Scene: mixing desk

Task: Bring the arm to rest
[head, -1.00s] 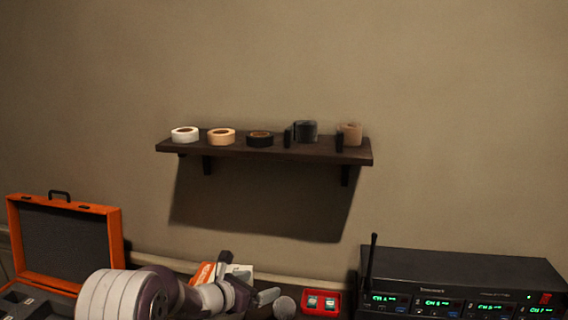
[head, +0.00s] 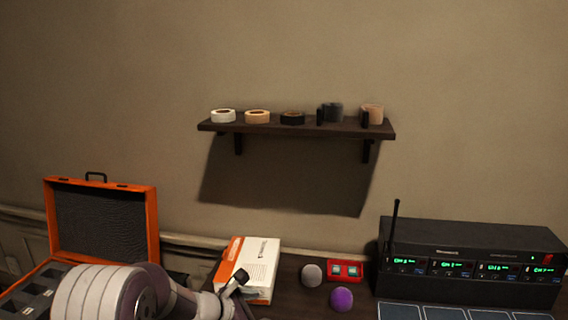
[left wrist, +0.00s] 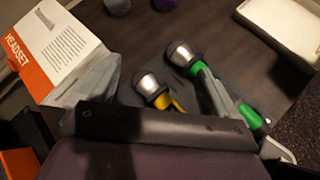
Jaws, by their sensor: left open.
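My left arm comes in from the lower left of the head view. Its gripper (head: 236,286) shows small there, in front of the white and orange headset box. In the left wrist view the gripper (left wrist: 155,92) is open, with its grey fingers spread and nothing held between them. Beyond and below the fingers lie a microphone with a yellow band (left wrist: 151,86) and a microphone with a green band (left wrist: 181,56), on a dark surface. My right gripper is in neither view.
The headset box (head: 262,262) stands close beside the gripper. A grey ball (head: 312,275), a purple ball (head: 341,299) and a red box (head: 345,270) sit to its right. A black receiver rack (head: 470,283) is at right, an open orange case (head: 152,222) at left. A shelf (head: 300,128) holds tape rolls.

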